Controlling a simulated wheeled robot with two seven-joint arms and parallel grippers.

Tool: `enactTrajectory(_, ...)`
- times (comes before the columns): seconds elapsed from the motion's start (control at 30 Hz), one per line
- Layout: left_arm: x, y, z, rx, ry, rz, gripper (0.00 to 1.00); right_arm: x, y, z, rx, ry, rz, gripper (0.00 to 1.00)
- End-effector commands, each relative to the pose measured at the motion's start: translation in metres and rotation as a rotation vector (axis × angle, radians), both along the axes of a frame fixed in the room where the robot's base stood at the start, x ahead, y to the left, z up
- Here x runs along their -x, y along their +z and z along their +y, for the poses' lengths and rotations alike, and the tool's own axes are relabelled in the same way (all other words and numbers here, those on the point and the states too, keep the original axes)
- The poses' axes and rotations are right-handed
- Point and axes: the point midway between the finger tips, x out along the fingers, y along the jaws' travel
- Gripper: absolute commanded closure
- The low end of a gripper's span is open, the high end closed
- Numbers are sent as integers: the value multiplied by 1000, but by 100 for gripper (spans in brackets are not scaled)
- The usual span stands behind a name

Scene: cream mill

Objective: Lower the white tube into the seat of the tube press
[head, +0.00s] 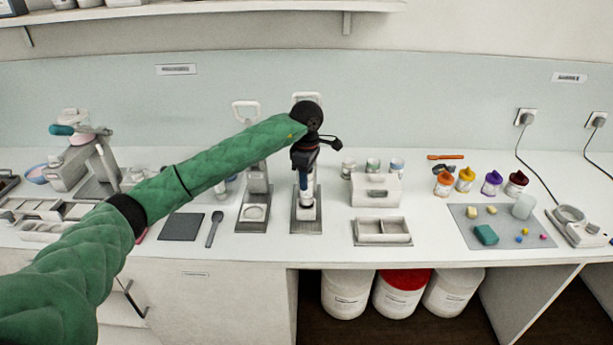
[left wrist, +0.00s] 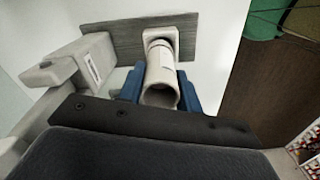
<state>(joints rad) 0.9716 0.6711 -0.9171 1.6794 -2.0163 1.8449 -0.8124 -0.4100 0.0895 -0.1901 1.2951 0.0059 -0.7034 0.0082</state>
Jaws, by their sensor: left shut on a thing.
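The white tube (left wrist: 160,82) is held between the blue fingers of my left gripper (left wrist: 160,94) in the left wrist view. Its open end faces the camera. In the head view my left gripper (head: 305,178) points down over the tube press, and the tube shows only in part below it. The pale seat (left wrist: 160,36) of the tube press lies at the tube's far end; it also shows in the head view (head: 305,211). I cannot tell whether the tube's lower end is inside the seat or just above it. My right gripper is not in view.
The press's upright body (left wrist: 82,66) stands close beside the fingers. A similar press (head: 254,212) stands to the left in the head view. A grey mat (head: 500,240) lies farther right.

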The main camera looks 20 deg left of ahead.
Motion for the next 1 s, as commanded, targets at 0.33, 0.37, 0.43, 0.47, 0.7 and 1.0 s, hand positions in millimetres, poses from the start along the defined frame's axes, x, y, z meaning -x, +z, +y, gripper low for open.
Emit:
enactTrajectory(0.33, 1, 0, 0, -1, -1, -2, 100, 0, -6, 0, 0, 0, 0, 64)
enactTrajectory(0.37, 1, 0, -1, -1, -1, -1, 100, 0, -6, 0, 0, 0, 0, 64)
enactTrajectory(0.43, 2, 0, -1, 0, -1, -1, 100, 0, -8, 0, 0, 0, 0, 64)
enactTrajectory(0.47, 2, 0, -1, 0, -1, -1, 100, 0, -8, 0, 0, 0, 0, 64)
enactTrajectory(0.7, 3, 1, -1, 0, -1, 0, 100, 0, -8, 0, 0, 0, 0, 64)
enactTrajectory(1.0, 2, 0, -1, 0, -1, 0, 100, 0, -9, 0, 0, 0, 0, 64)
